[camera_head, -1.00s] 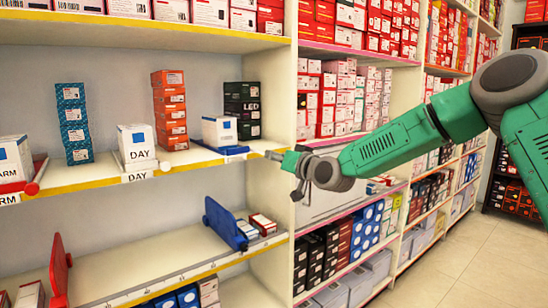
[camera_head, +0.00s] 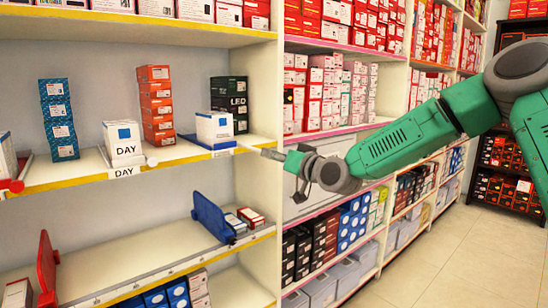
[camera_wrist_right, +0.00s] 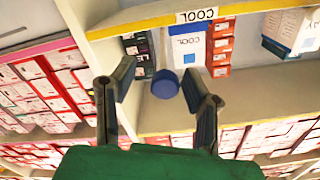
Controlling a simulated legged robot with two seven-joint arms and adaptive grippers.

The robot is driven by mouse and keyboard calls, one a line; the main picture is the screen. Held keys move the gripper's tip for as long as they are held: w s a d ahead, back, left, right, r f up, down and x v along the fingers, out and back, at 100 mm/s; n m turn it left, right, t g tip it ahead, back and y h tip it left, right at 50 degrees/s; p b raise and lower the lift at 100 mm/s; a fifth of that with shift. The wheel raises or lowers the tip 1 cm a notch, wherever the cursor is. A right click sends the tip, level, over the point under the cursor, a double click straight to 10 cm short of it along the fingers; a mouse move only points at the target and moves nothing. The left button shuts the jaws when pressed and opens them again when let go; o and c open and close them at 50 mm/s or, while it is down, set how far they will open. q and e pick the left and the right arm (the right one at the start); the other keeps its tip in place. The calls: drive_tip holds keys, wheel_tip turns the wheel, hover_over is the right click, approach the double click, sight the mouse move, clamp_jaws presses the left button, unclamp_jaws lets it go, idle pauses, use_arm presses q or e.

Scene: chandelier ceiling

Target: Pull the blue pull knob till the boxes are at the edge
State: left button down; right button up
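The round blue pull knob (camera_wrist_right: 165,84) shows in the right wrist view, between the two dark fingers of my right gripper (camera_wrist_right: 160,74). A visible gap lies on each side of it, so the gripper is open. The white box with a blue square (camera_head: 214,128) stands upright on a blue strip (camera_head: 194,143). It also shows in the right wrist view (camera_wrist_right: 188,50), behind a COOL label. My left gripper is not in view.
The white DAY box (camera_head: 123,143), orange boxes (camera_head: 155,105) and dark LED boxes (camera_head: 230,97) share the shelf (camera_head: 75,176). A white upright panel (camera_head: 262,90) stands right of them. Open floor (camera_head: 455,255) lies at the lower right.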

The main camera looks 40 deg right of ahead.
drive_tip(key=shift+s+r, duration=0.1)
drive_tip(key=shift+s, duration=0.2)
drive_tip(key=s+d, duration=0.1)
drive_tip(key=s, duration=1)
drive_tip(key=shift+s, duration=0.2)
drive_tip(key=shift+d+f, duration=0.15)
drive_tip(key=shift+f, duration=0.05)
